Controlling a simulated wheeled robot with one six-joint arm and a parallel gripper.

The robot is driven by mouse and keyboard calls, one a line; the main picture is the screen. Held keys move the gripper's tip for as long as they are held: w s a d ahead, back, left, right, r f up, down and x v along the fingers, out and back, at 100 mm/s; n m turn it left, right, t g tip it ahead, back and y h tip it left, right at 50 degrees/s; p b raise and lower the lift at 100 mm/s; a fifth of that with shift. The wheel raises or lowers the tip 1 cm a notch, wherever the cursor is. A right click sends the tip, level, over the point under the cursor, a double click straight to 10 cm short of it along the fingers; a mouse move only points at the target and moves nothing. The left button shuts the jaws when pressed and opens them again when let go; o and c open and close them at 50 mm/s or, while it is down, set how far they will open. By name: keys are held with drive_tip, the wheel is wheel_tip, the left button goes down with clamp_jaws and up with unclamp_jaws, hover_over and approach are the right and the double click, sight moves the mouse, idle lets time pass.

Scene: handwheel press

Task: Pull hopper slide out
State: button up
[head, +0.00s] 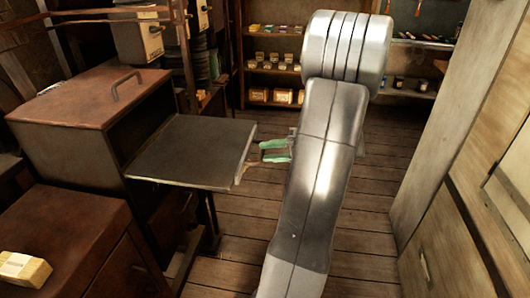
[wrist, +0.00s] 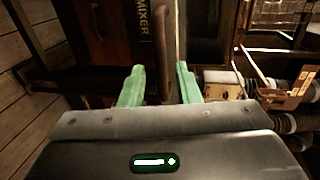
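The hopper slide, seemingly the dark flat plate (head: 190,152), sticks out of the right side of a brown cabinet. A thin brown handle (head: 243,172) is at its right edge. My gripper (head: 262,151) has green fingers and is just right of that edge, pointing left at it. In the wrist view, my gripper (wrist: 160,82) is open. A brown upright bar (wrist: 163,55), apparently the handle, shows between the fingers, with a gap on each side. How deep the bar sits between them I cannot tell.
The brown cabinet (head: 95,98) has a lid handle; a panel lettered "MIXER" (wrist: 143,22) shows in the wrist view. A lower brown cabinet with a pale block (head: 24,269) is at front left. Shelves stand behind. Plank floor (head: 365,240) is open at right, up to a wooden wall.

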drive_tip(key=w+v, duration=0.1)
drive_tip(key=v, duration=1)
drive_tip(key=shift+s+d, duration=0.4)
drive_tip(key=shift+s, duration=0.05)
drive_tip(key=shift+r, duration=0.1)
drive_tip(key=x, duration=1.4)
drive_tip(key=shift+s+a, duration=0.1)
drive_tip(key=shift+a, duration=0.05)
drive_tip(key=shift+s, duration=0.1)
